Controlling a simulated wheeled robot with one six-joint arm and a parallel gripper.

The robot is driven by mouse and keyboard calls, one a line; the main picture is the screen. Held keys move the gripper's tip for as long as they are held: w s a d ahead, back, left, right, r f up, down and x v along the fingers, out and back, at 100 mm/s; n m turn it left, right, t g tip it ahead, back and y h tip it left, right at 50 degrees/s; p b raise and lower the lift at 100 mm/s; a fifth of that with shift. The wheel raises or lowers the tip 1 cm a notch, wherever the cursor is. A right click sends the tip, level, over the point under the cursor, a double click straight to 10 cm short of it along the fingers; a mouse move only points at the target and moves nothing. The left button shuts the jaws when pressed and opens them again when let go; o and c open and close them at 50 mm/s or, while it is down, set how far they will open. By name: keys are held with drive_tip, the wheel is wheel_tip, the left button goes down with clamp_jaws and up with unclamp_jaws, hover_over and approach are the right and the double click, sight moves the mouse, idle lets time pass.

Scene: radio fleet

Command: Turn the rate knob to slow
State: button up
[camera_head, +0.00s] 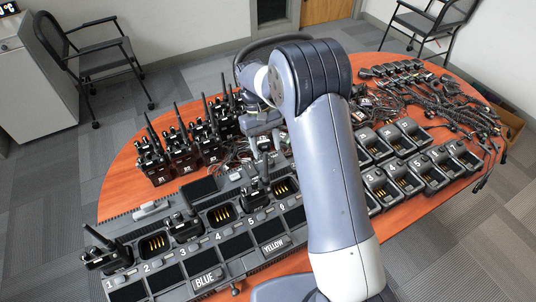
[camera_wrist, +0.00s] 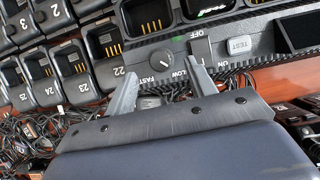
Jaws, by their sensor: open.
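The rate knob (camera_wrist: 162,58) is a small round dial on the dark charger panel, at the upper middle of the wrist view. My gripper (camera_wrist: 163,67) is open. Its two grey fingers point at the panel, one tip to the left of the knob and one to the right. Nothing is between the fingers except the view of the panel, and I cannot tell how far off it they are. The knob's pointer is too small to read surely. In the head view my arm hides the knob.
An off/on switch (camera_wrist: 201,48) and a TEST button (camera_wrist: 240,46) sit right of the knob. Numbered charger pockets (camera_wrist: 71,63) lie left. In the head view radios (camera_head: 184,150), a numbered charger bank (camera_head: 155,243) and tangled cables (camera_head: 440,100) crowd the oval table (camera_head: 119,192).

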sight(269, 160)
drive_tip(key=v, duration=0.7)
drive_tip(key=x, duration=1.1)
drive_tip(key=shift+p, duration=0.35)
drive_tip(key=shift+r+m, duration=0.1)
drive_tip(key=shift+m, duration=0.2)
